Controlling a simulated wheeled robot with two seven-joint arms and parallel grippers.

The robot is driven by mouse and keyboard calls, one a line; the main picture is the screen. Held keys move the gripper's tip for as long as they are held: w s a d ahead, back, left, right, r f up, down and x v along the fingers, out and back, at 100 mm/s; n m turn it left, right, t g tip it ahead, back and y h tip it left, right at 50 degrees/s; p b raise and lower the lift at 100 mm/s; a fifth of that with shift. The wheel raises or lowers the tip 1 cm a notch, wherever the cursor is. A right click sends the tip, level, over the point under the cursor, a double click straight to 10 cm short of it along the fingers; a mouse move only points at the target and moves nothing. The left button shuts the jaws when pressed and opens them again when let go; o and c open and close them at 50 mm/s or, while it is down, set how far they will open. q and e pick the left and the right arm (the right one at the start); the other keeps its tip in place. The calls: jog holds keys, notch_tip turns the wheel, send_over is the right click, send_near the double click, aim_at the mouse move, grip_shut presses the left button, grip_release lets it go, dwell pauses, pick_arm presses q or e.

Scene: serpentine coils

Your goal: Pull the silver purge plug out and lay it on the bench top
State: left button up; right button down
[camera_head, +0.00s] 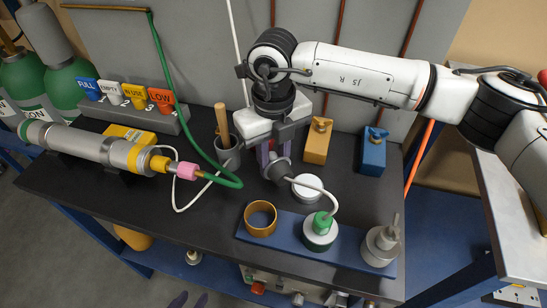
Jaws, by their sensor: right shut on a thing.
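My right gripper (270,152) comes in from the upper right and points down over the middle of the bench top (90,190). It is shut on a grey metal piece (278,169) that looks like the silver purge plug. The fingers partly hide this piece, and I cannot tell whether it touches the bench. A white-topped round part (307,187) stands just to its right. A silver pot with an upright stem (381,245) sits at the right end of a blue base plate (289,246).
A brass ring (260,218) and a green-capped vessel (319,230) with a white hose share the blue plate. A grey cup (226,152), orange block (317,141) and blue block (372,152) stand behind. A metal cylinder (90,147) and green hose occupy the left. The front-left bench is clear.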

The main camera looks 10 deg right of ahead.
aim_at(274, 158)
jog(key=c, duration=1.4)
grip_release()
notch_tip(274, 158, up, 10)
jog(key=shift+r+b, duration=0.15)
jog(key=shift+b, duration=0.35)
